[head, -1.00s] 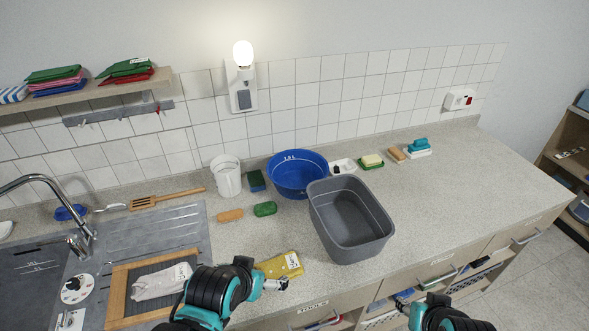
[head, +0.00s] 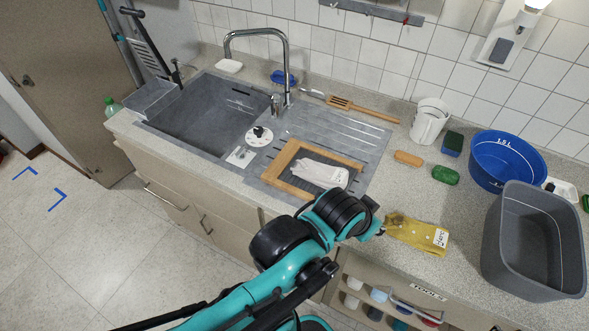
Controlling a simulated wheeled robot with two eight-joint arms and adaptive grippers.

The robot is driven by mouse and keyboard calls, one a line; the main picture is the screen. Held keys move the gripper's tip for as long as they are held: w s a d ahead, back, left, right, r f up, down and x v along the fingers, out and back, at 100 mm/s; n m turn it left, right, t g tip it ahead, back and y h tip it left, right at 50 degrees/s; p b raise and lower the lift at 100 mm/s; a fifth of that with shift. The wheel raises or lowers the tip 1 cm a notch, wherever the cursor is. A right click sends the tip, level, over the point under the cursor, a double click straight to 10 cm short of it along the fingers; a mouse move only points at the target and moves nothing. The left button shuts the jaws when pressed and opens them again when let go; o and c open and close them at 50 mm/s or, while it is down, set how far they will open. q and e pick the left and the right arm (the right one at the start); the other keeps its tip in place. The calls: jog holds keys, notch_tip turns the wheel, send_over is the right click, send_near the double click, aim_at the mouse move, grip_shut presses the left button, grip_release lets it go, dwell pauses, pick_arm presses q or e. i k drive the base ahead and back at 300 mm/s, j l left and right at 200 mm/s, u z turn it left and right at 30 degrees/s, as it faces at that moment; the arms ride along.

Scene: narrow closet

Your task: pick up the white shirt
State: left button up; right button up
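A white folded cloth, which looks like the white shirt (head: 320,173), lies on a wood-framed board (head: 281,186) on the sink's drainboard. My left arm reaches in from the bottom of the head view. My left gripper (head: 381,229) is to the right of and nearer than the white cloth, at the left end of a yellow item (head: 416,234) with a white label. My own arm links partly hide the gripper, so its finger opening is unclear, and I cannot tell whether it touches the yellow item. My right gripper is not in view.
The sink basin (head: 208,118) and tall faucet (head: 287,62) are left of and behind the board. A white cup (head: 429,122), blue basin (head: 505,160) and grey tub (head: 533,245) stand to the right. A spatula (head: 360,108) lies behind the drainboard.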

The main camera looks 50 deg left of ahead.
aim_at(326, 177)
jog(key=u, duration=1.5)
jog(key=i+j+z, duration=0.25)
jog(key=j, duration=0.25)
jog(key=j+z, duration=0.3)
jog(key=j, duration=0.25)
jog(key=i+j+z, duration=0.1)
jog(key=j+z, duration=0.15)
jog(key=j, duration=0.3)
